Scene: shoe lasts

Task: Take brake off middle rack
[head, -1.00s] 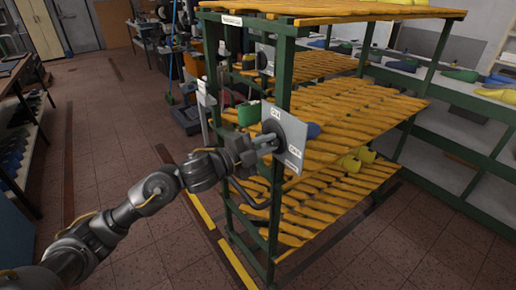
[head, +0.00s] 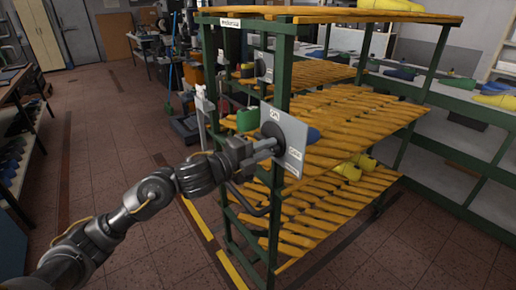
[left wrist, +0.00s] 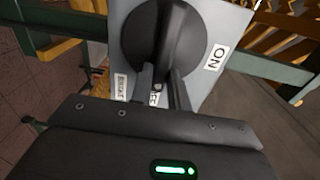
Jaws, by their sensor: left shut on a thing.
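The brake panel (head: 296,131) is a grey plate on the near green post of the rack. It has a round black knob with a raised grip (left wrist: 165,35). My left gripper (head: 272,147) is at the panel, shut on the knob's grip. In the left wrist view its fingers (left wrist: 165,88) lie either side of the grip's lower end. An ON label (left wrist: 217,58) is right of the knob; another label, partly hidden, lies behind the fingers. The rack (head: 362,118) has a green frame and yellow slatted shelves. My right gripper is not in view.
A similar panel with a black knob (head: 264,66) is farther back. A green container (head: 247,119) and yellow shoe lasts (head: 352,169) are by or on the rack's shelves. Green-framed shelving (head: 470,150) stands at right. Tiled floor at left is open.

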